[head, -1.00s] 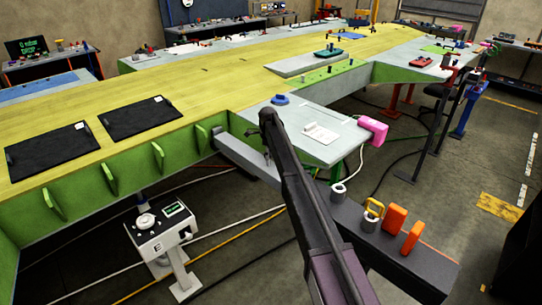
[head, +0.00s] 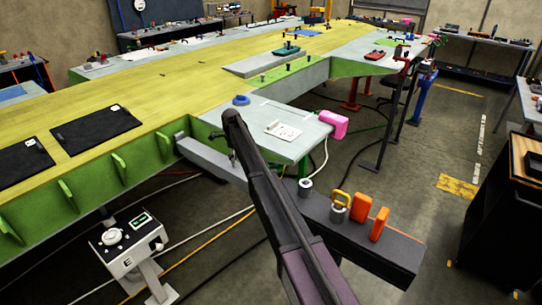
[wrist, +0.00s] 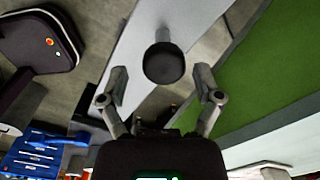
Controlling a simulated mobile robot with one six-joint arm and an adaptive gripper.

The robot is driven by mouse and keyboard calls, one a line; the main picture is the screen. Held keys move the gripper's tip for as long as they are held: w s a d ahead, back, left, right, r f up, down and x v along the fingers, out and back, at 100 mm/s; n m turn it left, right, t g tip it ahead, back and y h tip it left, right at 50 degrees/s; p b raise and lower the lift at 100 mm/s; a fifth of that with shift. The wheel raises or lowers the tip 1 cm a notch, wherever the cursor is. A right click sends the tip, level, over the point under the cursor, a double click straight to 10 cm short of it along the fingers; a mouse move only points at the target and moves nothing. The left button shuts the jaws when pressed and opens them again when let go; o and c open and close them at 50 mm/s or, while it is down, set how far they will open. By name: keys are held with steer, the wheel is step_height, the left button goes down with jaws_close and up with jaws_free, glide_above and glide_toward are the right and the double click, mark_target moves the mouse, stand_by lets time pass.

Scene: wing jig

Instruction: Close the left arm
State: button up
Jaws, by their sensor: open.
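The jig's left arm appears to be the long beam (head: 345,228), pale grey at the wing end and dark at the outer end. It sticks out from the green wing side, and my own arm crosses in front of its middle. In the wrist view a grey beam (wrist: 150,35) runs under my gripper and carries a black round knob (wrist: 164,64) on a short stem. My gripper (wrist: 161,98) is open, its two fingers spread just below the knob in the picture, with nothing visible between the tips. In the head view the fingers are mostly hidden by my arm.
The yellow-green wing table (head: 190,95) fills the left. A white device (head: 128,240) stands below it. A black cabinet (head: 500,215) is at right, with open floor (head: 400,195) between.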

steer(key=s+d, duration=0.4)
steer(key=d, duration=0.1)
steer(key=shift+s+d, duration=0.1)
steer(key=shift+s, duration=0.05)
steer(key=shift+r+p, duration=0.55)
step_height(320, 180, up, 13)
steer(key=p, duration=1.3)
steer(key=s+d+n, duration=0.7)
steer(key=s+d, duration=0.7)
steer(key=shift+s+f+n, duration=0.15)
steer(key=shift+s+n, duration=0.15)
steer(key=shift+d, duration=0.1)
steer(key=s+d+f+n+b, duration=0.3)
steer(key=s+d+f+b, duration=0.1)
steer(key=s, duration=0.5)
steer(key=s+d+f+n+b, duration=0.3)
steer(key=s+d+n+b, duration=0.1)
steer(key=s, duration=0.4)
steer(key=s+d+f+n+b, duration=0.3)
steer(key=s+d+f+b, duration=0.1)
steer(key=s, duration=0.5)
steer(key=shift+s+d+f+n, duration=0.3)
steer(key=shift+d+f+n, duration=0.1)
steer(key=shift+d, duration=0.2)
